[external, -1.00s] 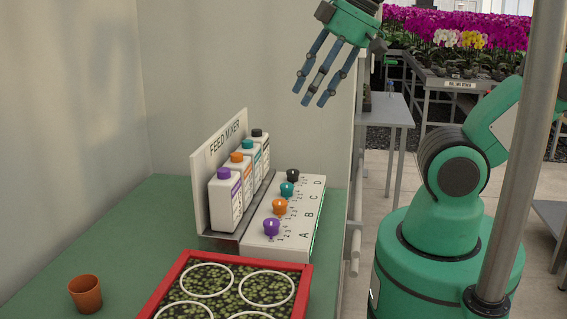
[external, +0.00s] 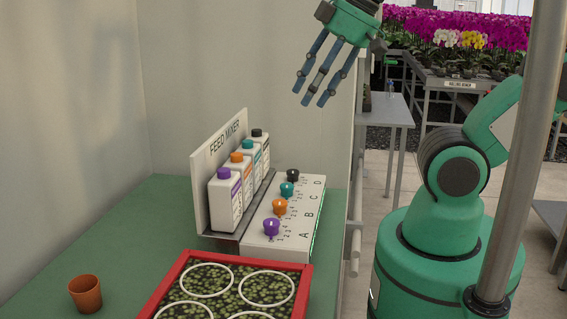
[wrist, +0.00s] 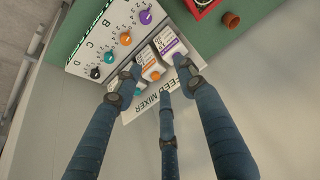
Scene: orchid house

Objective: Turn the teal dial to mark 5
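The teal dial (external: 287,189) is on the sloped white panel (external: 306,215) of the feed mixer, in the row labelled C, between the orange dial (external: 279,207) and the black dial (external: 292,175). It also shows in the wrist view (wrist: 109,57); the mark it points at is too small to read. My gripper (external: 311,97) has three blue fingers, spread apart and empty. It hangs well above the panel in the external view and touches nothing. In the wrist view its fingers (wrist: 160,80) reach over the bottles, with the dials up and to the left.
The purple dial (external: 271,227) is nearest the camera. A row of bottles (external: 225,200) with coloured caps stands left of the panel, before the FEED MIXER sign (external: 200,170). A red tray (external: 302,282) lies in front, and a terracotta pot (external: 86,294) stands at left on the green bench.

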